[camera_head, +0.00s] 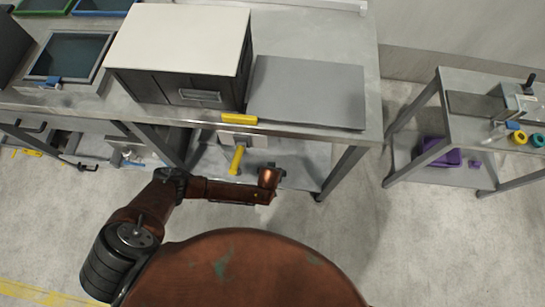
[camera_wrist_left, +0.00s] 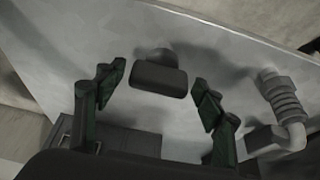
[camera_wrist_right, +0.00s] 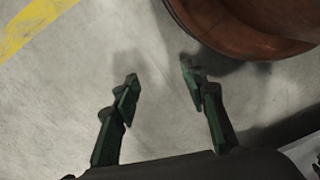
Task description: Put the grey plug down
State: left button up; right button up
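The dark grey plug (camera_wrist_left: 158,78) rests on a pale flat surface in the left wrist view, with a rounded part behind its block-shaped front. My left gripper (camera_wrist_left: 157,86) is open, with a green finger on each side of the plug and a visible gap to both. In the head view my left arm reaches to the front of the lower shelf (camera_head: 300,165) under the steel table; its fingertips and the plug cannot be made out there. My right gripper (camera_wrist_right: 160,84) is open and empty above the concrete floor.
A ribbed grey pipe piece (camera_wrist_left: 284,100) stands right of my left fingers. A yellow handle (camera_head: 237,160) is left of my left arm's end. The steel table above holds a white-topped box (camera_head: 180,35) and a grey mat (camera_head: 308,92). A side cart (camera_head: 465,135) stands at right.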

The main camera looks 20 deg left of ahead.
pick_arm(q)
jog(key=shift+r, duration=0.1)
jog(key=shift+r, duration=0.2)
jog(key=p+v, duration=0.6)
jog(key=v, duration=0.5)
jog(key=shift+s, duration=0.25)
pick_arm(e)
jog(key=s+d+f, duration=0.1)
jog(key=s+f, duration=0.3)
jog(key=f, duration=0.4)
jog(key=s+d+f, duration=0.2)
jog(key=s+f, duration=0.2)
jog(key=f, duration=0.4)
jog(key=shift+d+h, duration=0.25)
jog(key=shift+h, duration=0.05)
pick_arm(q)
jog(key=shift+d+r, duration=0.1)
